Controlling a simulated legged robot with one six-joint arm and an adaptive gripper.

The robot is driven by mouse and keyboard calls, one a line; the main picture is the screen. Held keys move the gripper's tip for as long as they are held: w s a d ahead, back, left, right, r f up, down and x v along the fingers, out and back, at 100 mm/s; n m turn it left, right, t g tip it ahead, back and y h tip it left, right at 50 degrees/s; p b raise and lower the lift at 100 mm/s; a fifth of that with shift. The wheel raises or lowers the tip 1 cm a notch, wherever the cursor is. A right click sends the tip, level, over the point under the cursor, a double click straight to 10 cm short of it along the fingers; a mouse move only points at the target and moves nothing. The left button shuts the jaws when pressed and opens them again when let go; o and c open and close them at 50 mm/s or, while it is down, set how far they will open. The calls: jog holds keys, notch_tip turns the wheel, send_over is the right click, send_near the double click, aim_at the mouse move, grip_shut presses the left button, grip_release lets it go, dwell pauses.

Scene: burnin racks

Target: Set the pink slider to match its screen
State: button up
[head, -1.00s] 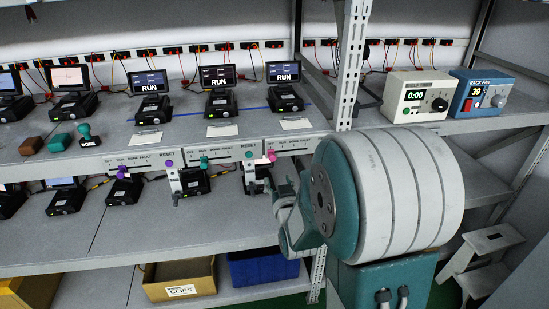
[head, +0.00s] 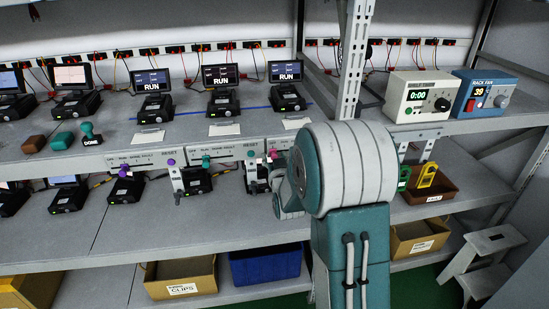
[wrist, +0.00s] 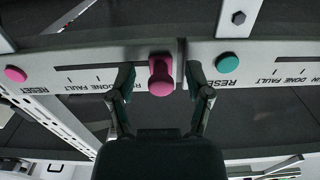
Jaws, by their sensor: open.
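The pink slider (wrist: 161,76) shows in the wrist view at the right end of its slot, the OFF end, past the DONE and FAULT labels. It also shows in the head view (head: 272,155), partly hidden. My gripper (wrist: 160,78) is open, with one finger on each side of the pink slider; I cannot tell whether either touches it. In the head view my gripper (head: 267,172) is at the shelf's front edge, partly behind my arm. The screen (head: 285,71) above the pink slider's panel reads RUN. A pink RESET button (wrist: 15,74) sits beyond the slot.
A teal slider (head: 206,160) and a purple slider (head: 123,172) are on panels to the left. A teal RESET button (wrist: 227,64) sits close to my right finger in the wrist view. Devices stand on the shelf below, behind the panels. A brown bin (head: 440,190) stands right of my arm.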

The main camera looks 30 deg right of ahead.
grip_shut()
jog(key=shift+s+d+r, duration=0.1)
jog(key=shift+s+d, duration=0.15)
jog(key=shift+d, duration=0.6)
jog(key=shift+s+d, duration=0.25)
jog(key=shift+d, duration=0.55)
grip_release()
jog(key=v, duration=1.2)
jog(key=shift+w, duration=0.1)
